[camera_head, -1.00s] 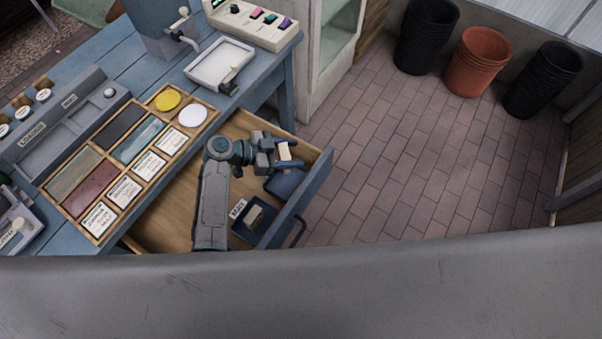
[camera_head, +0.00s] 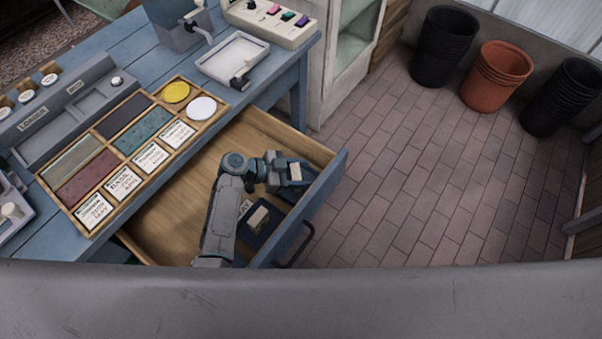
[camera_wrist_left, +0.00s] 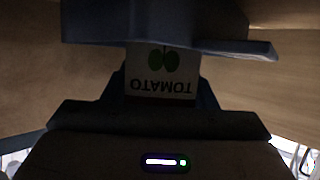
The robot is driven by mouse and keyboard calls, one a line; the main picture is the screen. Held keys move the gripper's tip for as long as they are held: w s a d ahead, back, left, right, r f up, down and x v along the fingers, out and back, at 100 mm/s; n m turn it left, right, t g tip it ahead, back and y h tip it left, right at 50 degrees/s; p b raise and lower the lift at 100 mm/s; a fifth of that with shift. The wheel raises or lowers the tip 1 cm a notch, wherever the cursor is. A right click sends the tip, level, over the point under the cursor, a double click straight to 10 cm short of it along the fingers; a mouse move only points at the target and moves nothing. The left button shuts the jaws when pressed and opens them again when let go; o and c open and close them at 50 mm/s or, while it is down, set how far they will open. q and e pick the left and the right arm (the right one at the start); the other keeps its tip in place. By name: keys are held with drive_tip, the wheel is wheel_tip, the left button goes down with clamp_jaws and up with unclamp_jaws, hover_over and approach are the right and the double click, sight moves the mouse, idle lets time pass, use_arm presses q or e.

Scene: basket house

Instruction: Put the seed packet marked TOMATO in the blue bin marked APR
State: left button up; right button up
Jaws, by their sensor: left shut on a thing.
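My left gripper (camera_head: 288,174) is over the far end of the open drawer (camera_head: 180,213), shut on a small pale seed packet (camera_head: 295,172). In the left wrist view the packet (camera_wrist_left: 160,78) reads TOMATO upside down, with a green print, between the dark jaws. A blue bin (camera_head: 291,194) lies right under the gripper, largely hidden by it; its marking does not show, and I cannot tell whether the packet is inside its rim. A second blue bin (camera_head: 264,236) nearer me holds a pale packet (camera_head: 258,218); its label is partly covered by my arm.
The drawer's blue front (camera_head: 318,200) stands close to the gripper on the right. The blue bench (camera_head: 55,235) carries a wooden tray (camera_head: 157,95) of seed packets and coloured plates. Pots (camera_head: 497,76) stand on the brick floor, which is clear in the middle.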

use_arm(q)
drive_tip(key=shift+f, duration=0.15)
drive_tip(key=o, duration=0.7)
use_arm(e)
drive_tip(key=shift+s+a+f, duration=0.15)
drive_tip(key=shift+s+f, duration=0.05)
drive_tip(key=shift+a, duration=0.15)
use_arm(q)
drive_tip(key=shift+a+r, duration=0.15)
drive_tip(key=shift+r, duration=0.15)
drive_tip(key=p+v, duration=0.1)
drive_tip(key=v, duration=0.5)
drive_tip(key=shift+a, duration=0.25)
drive_tip(key=shift+s+a+r, duration=0.1)
drive_tip(key=shift+a+r, duration=0.05)
drive_tip(key=shift+a, duration=0.15)
use_arm(e)
drive_tip(key=shift+s+r, duration=0.15)
drive_tip(key=shift+r, duration=0.6)
